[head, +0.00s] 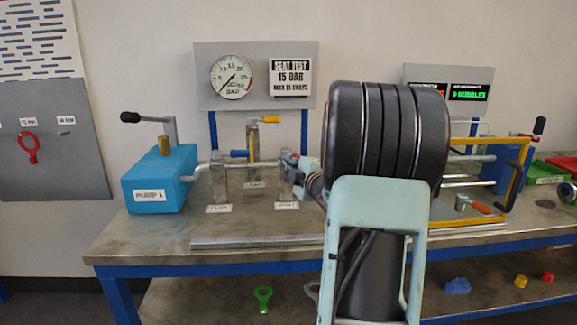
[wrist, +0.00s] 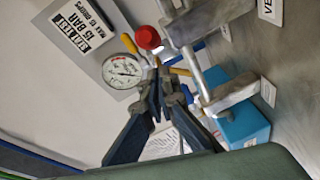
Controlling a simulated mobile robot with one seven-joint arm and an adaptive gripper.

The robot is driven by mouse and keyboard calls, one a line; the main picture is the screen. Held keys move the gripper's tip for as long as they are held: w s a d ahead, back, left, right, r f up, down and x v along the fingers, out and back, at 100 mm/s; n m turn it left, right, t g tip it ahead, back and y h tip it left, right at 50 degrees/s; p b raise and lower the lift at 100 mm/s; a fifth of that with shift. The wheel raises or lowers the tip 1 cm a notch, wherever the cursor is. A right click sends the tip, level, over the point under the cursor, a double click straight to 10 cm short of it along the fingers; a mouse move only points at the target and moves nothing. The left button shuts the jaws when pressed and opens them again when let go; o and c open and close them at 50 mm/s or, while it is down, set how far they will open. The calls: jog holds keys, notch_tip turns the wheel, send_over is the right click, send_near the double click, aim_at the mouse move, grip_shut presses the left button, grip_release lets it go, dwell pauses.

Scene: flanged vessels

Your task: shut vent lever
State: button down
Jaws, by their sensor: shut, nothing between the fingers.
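The vent lever has a red grip (wrist: 148,37). In the wrist view it points towards the camera from a grey metal valve body, beside a label that starts "VE" (wrist: 270,10). In the head view my gripper (head: 300,168) is at the vent valve, mostly hidden by my arm.
A blue pump box (head: 158,185) with a crank stands left. Blue-handled (head: 239,153) and yellow-handled (head: 271,119) levers are close left of the vent valve. A gauge (head: 231,77) is on the panel behind. A yellow frame (head: 517,175) stands right. The bench front left is clear.

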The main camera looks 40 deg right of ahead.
jog(key=shift+d+f, duration=0.25)
jog(key=shift+d, duration=0.7)
jog(key=shift+s+d+b, duration=0.25)
jog(key=shift+d+b, duration=0.05)
jog(key=shift+d, duration=0.2)
jog(key=shift+s+d+b, duration=0.1)
jog(key=shift+d+b, duration=0.2)
jog(key=shift+d, duration=0.3)
jog(key=d, duration=0.6)
jog(key=shift+w+b, duration=0.45)
